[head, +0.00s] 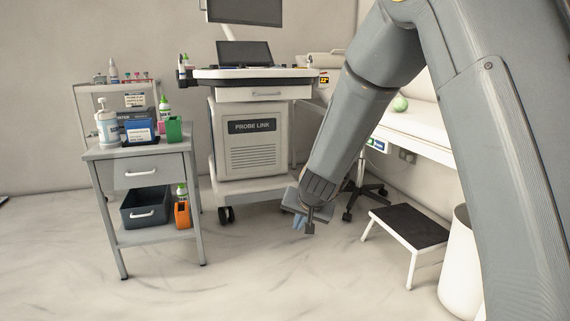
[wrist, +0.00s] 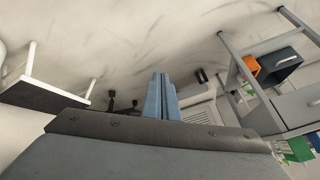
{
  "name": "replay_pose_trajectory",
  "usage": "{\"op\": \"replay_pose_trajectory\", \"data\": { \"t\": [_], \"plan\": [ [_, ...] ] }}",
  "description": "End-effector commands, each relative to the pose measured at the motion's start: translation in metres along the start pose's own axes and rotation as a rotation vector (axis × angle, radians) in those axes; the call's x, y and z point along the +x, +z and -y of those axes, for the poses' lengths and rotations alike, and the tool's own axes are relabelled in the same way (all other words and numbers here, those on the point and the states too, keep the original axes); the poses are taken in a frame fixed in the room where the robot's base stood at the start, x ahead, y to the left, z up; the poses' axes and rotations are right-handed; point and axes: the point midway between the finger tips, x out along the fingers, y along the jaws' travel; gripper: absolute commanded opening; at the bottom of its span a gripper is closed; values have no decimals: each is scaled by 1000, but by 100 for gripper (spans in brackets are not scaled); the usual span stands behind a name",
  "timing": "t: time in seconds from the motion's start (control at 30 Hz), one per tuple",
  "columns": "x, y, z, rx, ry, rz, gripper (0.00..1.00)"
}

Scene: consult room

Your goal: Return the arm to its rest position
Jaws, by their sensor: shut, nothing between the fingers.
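My arm reaches down from the upper right of the head view. My gripper (head: 304,228) hangs low over the floor, in front of the ultrasound cart and left of the step stool. In the wrist view its two blue fingers (wrist: 160,92) are together with nothing between them. The gripper touches nothing that I can see.
A grey side cart (head: 140,172) with bottles, bins and a drawer stands at left. The probe cart (head: 250,143) stands behind my gripper. A step stool (head: 410,230) and a white bin (head: 460,270) are at right, below the couch (head: 415,125). The front floor is clear.

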Motion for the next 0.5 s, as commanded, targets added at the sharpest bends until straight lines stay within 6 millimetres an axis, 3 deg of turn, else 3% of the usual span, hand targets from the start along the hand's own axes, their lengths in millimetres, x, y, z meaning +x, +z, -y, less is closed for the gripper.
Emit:
{"op": "replay_pose_trajectory", "data": {
  "t": [0.03,0.2,0.37,0.5],
  "plan": [
    [-28,18,24,-49,-35,38,0],
    [-108,88,73,-208,-116,184,0],
    [-188,161,89,-372,-157,325,0],
    [-249,217,80,-506,-162,433,0]
  ]
}}
